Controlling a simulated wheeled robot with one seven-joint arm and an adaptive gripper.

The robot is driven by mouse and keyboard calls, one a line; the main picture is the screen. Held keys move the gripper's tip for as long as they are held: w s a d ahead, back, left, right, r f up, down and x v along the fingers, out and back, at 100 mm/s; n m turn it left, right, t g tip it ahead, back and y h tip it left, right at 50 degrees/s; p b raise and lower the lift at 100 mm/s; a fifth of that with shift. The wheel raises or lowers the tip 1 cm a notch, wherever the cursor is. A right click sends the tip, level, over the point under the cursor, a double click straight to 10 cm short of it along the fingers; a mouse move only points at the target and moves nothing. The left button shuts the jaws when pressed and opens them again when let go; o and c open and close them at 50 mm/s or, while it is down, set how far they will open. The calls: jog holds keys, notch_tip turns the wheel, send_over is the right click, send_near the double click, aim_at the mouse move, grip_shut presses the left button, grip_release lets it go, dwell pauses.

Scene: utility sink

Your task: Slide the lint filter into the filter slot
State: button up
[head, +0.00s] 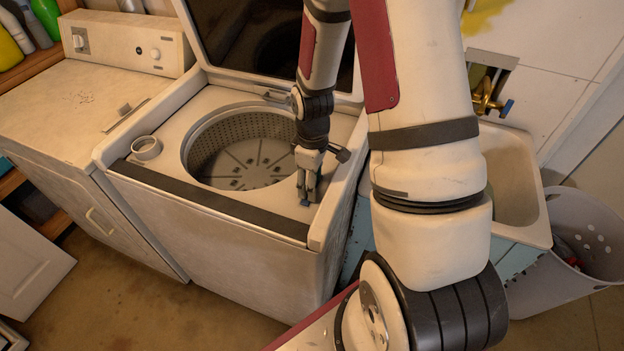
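On top of the dryer (60,105) at the left, a narrow dark slot (142,103) runs along the right edge. A small grey tab (124,108) stands beside or in this slot; it may be the lint filter's handle, but I cannot tell how much of a filter is below it. My gripper (306,198) points down over the front right corner of the open washer's top, well to the right of the slot. Its fingers look close together; whether they hold anything is too small to tell.
The open washer drum (240,150) lies between my gripper and the dryer. A white ring-shaped cup (146,148) sits on the washer's left front corner. The raised lid (255,35) stands behind. A sink (515,185) and a laundry basket (580,235) are at the right.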

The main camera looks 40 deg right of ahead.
dwell(0.3)
notch_tip(320, 180, up, 12)
dwell(0.5)
dwell(0.4)
jog(key=s+a+r+m+t, duration=0.2)
jog(key=s+a+r, duration=0.4)
jog(key=r, duration=0.4)
jog(key=s+a+r+m+t, duration=0.3)
jog(key=s+r, duration=0.5)
jog(key=r, duration=0.3)
jog(key=a+m, duration=0.1)
jog(key=a, duration=0.1)
jog(key=shift+s+a+r+m+t, duration=0.25)
jog(key=shift+a+m+t, duration=0.05)
jog(key=shift+a, duration=0.1)
